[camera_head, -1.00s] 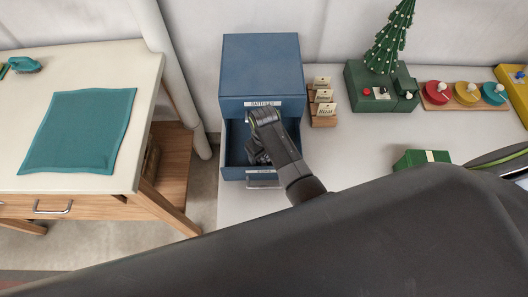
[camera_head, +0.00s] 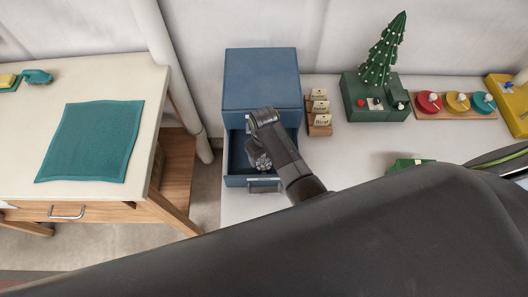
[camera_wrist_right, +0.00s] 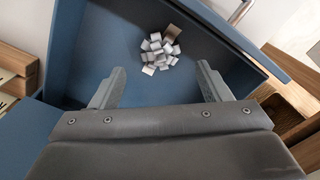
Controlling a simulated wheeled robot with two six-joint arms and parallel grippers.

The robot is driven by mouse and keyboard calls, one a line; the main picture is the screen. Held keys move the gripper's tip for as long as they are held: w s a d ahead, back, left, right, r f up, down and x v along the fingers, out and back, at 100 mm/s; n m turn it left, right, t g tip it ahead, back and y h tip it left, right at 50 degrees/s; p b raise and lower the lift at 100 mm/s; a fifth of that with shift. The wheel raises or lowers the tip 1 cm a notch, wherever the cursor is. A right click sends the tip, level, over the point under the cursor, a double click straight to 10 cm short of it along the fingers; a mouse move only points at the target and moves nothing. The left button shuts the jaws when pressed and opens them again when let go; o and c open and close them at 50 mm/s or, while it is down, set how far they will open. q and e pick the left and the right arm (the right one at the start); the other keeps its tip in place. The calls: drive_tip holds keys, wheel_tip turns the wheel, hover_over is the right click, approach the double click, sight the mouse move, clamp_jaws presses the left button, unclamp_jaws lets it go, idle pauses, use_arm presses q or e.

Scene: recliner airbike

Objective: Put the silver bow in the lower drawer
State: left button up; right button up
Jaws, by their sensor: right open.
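The silver bow (camera_wrist_right: 160,50) lies on the floor of the open lower drawer (camera_wrist_right: 100,60) of a blue cabinet (camera_head: 262,78). In the head view the bow (camera_head: 263,163) shows just below my right gripper. My right gripper (camera_wrist_right: 158,86) is open, its two fingers apart and empty, with the bow beyond the fingertips and not between them. In the head view the wrist partly covers the drawer (camera_head: 237,160), and the fingers are hard to make out. My left gripper is not in view.
A wooden holder with labelled cards (camera_head: 319,112) stands right of the cabinet. A small Christmas tree on a green base (camera_head: 375,100) and coloured discs on a board (camera_head: 455,104) are further right. A white table with a teal cloth (camera_head: 92,142) is at left.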

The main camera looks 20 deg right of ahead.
sight(264, 161)
wheel_tip(264, 161, up, 4)
drive_tip(key=p, duration=0.3)
drive_tip(key=shift+f, duration=0.15)
wheel_tip(264, 161, up, 2)
drive_tip(key=shift+r, duration=0.25)
